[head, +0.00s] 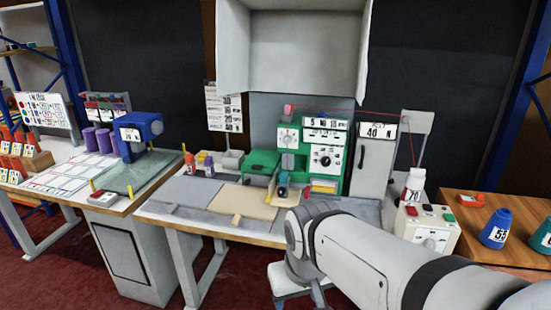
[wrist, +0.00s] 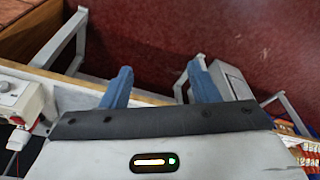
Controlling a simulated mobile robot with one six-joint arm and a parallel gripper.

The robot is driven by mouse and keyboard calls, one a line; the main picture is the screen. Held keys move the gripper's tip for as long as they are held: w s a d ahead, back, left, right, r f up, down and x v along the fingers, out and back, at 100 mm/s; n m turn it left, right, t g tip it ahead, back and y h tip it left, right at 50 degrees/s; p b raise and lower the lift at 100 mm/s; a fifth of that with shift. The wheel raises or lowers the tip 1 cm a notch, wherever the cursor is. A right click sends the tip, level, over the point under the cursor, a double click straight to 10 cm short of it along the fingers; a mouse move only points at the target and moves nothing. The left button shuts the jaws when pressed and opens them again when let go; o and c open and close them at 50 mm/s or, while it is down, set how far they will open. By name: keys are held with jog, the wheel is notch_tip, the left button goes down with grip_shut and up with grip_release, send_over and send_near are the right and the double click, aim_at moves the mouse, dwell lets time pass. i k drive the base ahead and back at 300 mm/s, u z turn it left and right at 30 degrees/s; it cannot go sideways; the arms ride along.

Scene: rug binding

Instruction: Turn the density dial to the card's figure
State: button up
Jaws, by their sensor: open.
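A green and white machine (head: 345,150) stands at the back of the middle table. Its front carries a large dial (head: 326,160) below a display reading 5 and 10, and a smaller dial (head: 288,137) to the left. I cannot tell which is the density dial. A printed card (head: 223,108) hangs on the wall to the left; its figures are too small to read surely. My gripper (wrist: 160,85) is open and empty in the wrist view, its blue fingers apart over red floor by a table edge. My arm hides it in the head view.
A white control box (head: 430,232) with buttons and a knob stands on the right, also in the wrist view (wrist: 15,95). A tall cabinet marked 40 (head: 375,160) is beside the machine.

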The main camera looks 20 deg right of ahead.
aim_at(325, 161)
jog(key=z, duration=0.05)
jog(key=k, duration=0.55)
jog(key=u, duration=1.4)
jog(key=i, duration=1.25)
jog(key=z, duration=1.85)
jog(key=i, duration=1)
